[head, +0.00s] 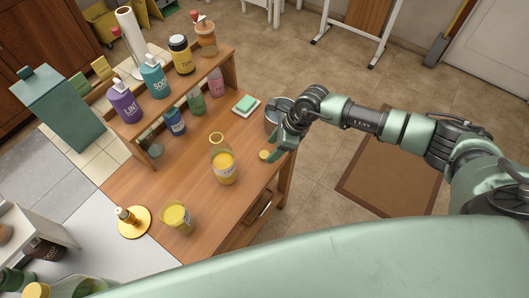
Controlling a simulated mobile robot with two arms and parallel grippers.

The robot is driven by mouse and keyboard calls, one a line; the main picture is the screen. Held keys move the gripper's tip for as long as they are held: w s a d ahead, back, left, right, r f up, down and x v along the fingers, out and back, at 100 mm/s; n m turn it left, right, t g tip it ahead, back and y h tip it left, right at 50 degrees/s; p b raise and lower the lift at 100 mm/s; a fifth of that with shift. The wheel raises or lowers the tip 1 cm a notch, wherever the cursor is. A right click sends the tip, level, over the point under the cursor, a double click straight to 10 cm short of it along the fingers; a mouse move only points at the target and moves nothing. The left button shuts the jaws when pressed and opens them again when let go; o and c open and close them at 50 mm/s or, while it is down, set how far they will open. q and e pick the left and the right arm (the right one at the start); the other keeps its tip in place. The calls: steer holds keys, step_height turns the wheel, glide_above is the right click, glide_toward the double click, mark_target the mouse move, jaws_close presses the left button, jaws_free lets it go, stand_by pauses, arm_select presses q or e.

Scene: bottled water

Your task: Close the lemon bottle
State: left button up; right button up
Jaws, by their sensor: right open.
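The lemon bottle (223,166) stands upright on the wooden table. It is clear, holds yellow liquid and has a pale label, and its narrow neck shows no cap. A small round yellow cap (264,155) lies on the table to the right of the bottle, near the right edge. My right gripper (277,150) is open, just above and right of the cap. Whether a finger touches the cap cannot be told. My left gripper is out of view.
A glass of yellow drink (175,219) and a round gold stand (135,229) are at the table's front left. A sponge on a dish (245,106) lies behind my gripper. Several labelled bottles, such as a purple one (124,104), stand on the raised shelf.

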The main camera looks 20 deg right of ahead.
mark_target(267, 154)
steer(key=shift+p+x, duration=0.3)
steer(key=shift+x, duration=1.4)
steer(key=shift+w, duration=0.1)
steer(key=shift+r, duration=0.1)
jaws_close()
